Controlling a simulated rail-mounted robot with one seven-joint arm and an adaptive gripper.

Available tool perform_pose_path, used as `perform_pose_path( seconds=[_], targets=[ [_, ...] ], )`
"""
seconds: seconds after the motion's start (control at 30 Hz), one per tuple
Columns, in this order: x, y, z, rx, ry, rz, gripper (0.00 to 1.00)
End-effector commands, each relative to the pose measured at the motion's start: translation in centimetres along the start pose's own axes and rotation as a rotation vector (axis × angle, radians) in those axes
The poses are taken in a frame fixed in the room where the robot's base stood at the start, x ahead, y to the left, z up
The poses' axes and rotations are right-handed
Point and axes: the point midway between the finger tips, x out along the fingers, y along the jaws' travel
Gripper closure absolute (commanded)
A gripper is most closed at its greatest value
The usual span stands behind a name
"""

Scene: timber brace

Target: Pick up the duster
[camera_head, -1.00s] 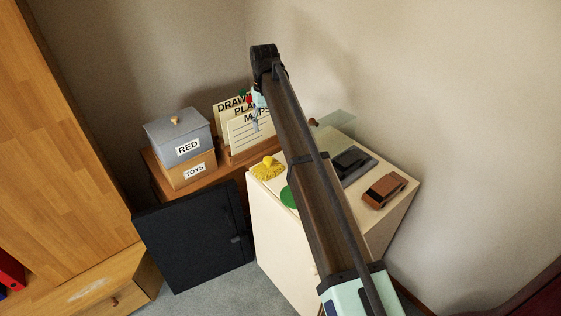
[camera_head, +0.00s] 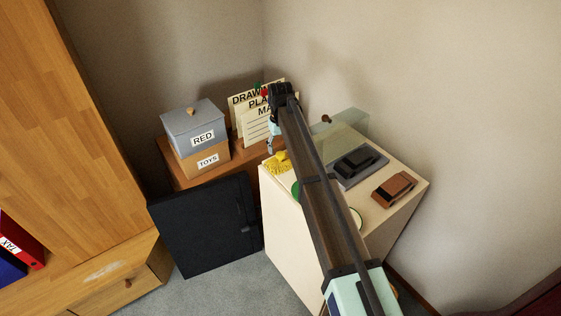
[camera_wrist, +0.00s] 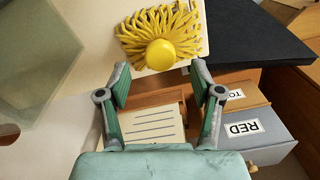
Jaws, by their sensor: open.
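The duster is yellow, with a round knob and many finger-like strands. In the wrist view the duster (camera_wrist: 160,42) lies at the top centre, near the edge of the cream cabinet top, just beyond the fingertips. In the head view the duster (camera_head: 279,162) sits at the cabinet's back left corner, partly hidden by my arm. My gripper (camera_wrist: 158,80) is open and empty, its two fingers apart with the duster's knob past the gap between them. In the head view my gripper (camera_head: 271,145) hangs close above and behind the duster.
The cream cabinet (camera_head: 290,225) also holds a brown toy car (camera_head: 394,188), a dark car on a grey base (camera_head: 358,163) and a clear case (camera_head: 345,130). A RED box (camera_head: 192,128) on a TOYS box (camera_head: 205,162) and paper folders (camera_head: 245,112) stand behind. A black panel (camera_head: 205,225) is in front.

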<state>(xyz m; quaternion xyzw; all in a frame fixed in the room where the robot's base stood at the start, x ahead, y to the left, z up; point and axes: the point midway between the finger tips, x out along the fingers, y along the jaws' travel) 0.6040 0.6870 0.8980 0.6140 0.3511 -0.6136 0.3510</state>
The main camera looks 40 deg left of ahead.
Motion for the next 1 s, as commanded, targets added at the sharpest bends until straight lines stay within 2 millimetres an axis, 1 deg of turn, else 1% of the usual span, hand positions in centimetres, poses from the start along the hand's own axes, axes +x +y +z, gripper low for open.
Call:
perform_pose_path(
  seconds=[0.17, 0.3, 0.4, 0.63, 0.67, 0.7, 0.77, 0.8, 0.83, 0.87, 1.0],
  targets=[
    [1.5, 0.0, 0.1, 0.000, -0.002, 0.000, 0.35],
    [3.5, -0.1, 0.1, 0.000, -0.002, 0.000, 0.35],
    [4.5, -0.1, 0.1, 0.000, -0.002, 0.000, 0.35],
    [4.8, -0.1, 0.0, 0.000, 0.000, 0.000, 0.35],
    [4.8, -0.1, 0.0, 0.000, 0.000, 0.000, 0.38],
    [4.8, -0.1, 0.0, 0.000, 0.000, 0.000, 0.52],
    [4.8, -0.1, 0.0, 0.000, 0.000, 0.000, 0.74],
    [4.8, -0.1, 0.1, 0.000, 0.000, 0.000, 0.88],
    [4.8, -0.1, 0.1, 0.000, 0.000, 0.000, 0.98],
    [4.8, -0.1, 0.1, 0.000, -0.001, 0.000, 1.00],
    [4.8, -0.1, 0.0, 0.000, -0.001, 0.000, 1.00]
  ],
)
